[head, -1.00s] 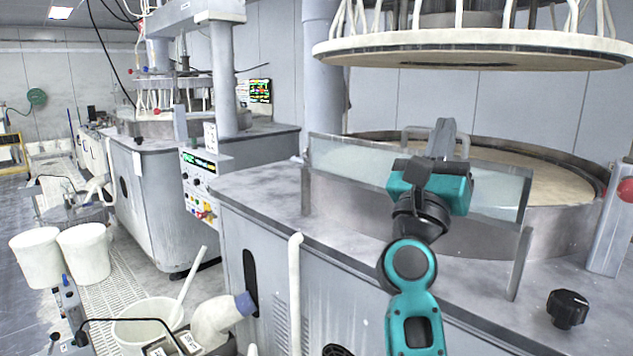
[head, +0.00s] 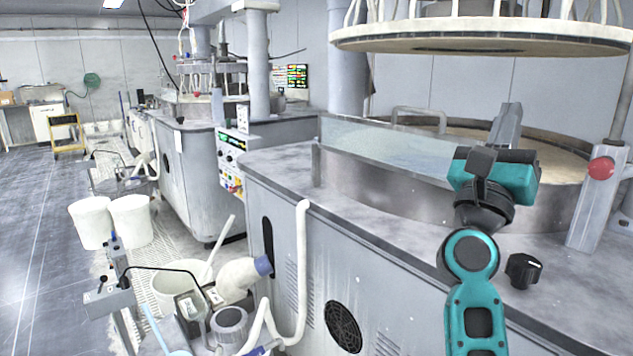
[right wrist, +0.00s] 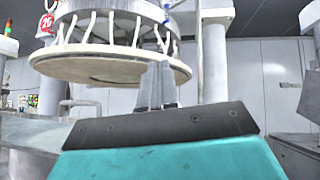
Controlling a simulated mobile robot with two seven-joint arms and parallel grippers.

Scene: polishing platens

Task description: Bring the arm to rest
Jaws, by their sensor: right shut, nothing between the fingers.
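My right arm rises from the bottom right of the head view. Its teal and grey gripper (head: 507,125) is raised in front of the round polishing platen (head: 560,160), pointing away from me. In the right wrist view the gripper's two fingers (right wrist: 157,85) stand close together, shut and empty. They show in front of the round upper plate (right wrist: 90,67). I cannot tell the exact gap between the gripper and the clear guard (head: 380,143). My left gripper is not in view.
The grey machine cabinet (head: 300,240) fills the middle, with a black knob (head: 523,270) and a red button (head: 601,169) near my arm. The floor (head: 40,250) at far left is open.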

